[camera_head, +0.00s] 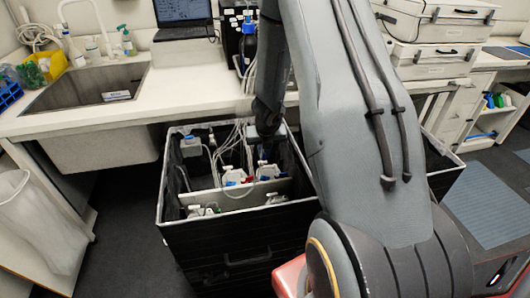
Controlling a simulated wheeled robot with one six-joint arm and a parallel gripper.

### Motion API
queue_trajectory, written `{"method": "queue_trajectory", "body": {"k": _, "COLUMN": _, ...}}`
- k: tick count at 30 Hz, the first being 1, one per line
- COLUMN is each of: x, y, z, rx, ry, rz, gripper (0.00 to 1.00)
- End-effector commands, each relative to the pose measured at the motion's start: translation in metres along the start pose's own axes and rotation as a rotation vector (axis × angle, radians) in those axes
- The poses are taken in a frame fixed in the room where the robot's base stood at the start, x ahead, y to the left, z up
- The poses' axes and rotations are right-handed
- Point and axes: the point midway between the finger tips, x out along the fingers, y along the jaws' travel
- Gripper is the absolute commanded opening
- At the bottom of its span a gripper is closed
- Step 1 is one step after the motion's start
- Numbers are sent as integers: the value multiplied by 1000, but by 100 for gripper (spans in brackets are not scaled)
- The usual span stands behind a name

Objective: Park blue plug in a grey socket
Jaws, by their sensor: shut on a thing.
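My gripper (265,153) reaches down into an open black box (225,242) on the floor in front of the bench. It is dark, small and partly lost against the box's inside. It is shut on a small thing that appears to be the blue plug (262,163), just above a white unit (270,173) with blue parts. I cannot tell whether the plug touches the unit. A second white unit (236,177) with red and blue parts sits to its left. I cannot make out a grey socket for certain.
White tubes or cables (232,142) hang into the box, close to my gripper. A grey box (191,146) stands in its back left corner. The bench (120,118) with sink and laptop (184,18) lies behind. My arm hides the box's right side.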

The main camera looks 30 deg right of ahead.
Motion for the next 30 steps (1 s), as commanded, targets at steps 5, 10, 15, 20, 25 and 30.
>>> {"method": "queue_trajectory", "body": {"k": 5, "x": -13, "y": 0, "z": 4, "rx": 0, "ry": 0, "rz": 0, "gripper": 0}}
{"method": "queue_trajectory", "body": {"k": 10, "x": -22, "y": 0, "z": 7, "rx": 0, "ry": 0, "rz": 0, "gripper": 0}}
{"method": "queue_trajectory", "body": {"k": 15, "x": -31, "y": 0, "z": 11, "rx": 0, "ry": 0, "rz": 0, "gripper": 0}}
{"method": "queue_trajectory", "body": {"k": 20, "x": -40, "y": 0, "z": 14, "rx": -1, "ry": 0, "rz": 0, "gripper": 0}}
{"method": "queue_trajectory", "body": {"k": 25, "x": -48, "y": 0, "z": 17, "rx": 0, "ry": 0, "rz": 0, "gripper": 0}}
{"method": "queue_trajectory", "body": {"k": 30, "x": -54, "y": 0, "z": 19, "rx": 1, "ry": 0, "rz": 0, "gripper": 0}}
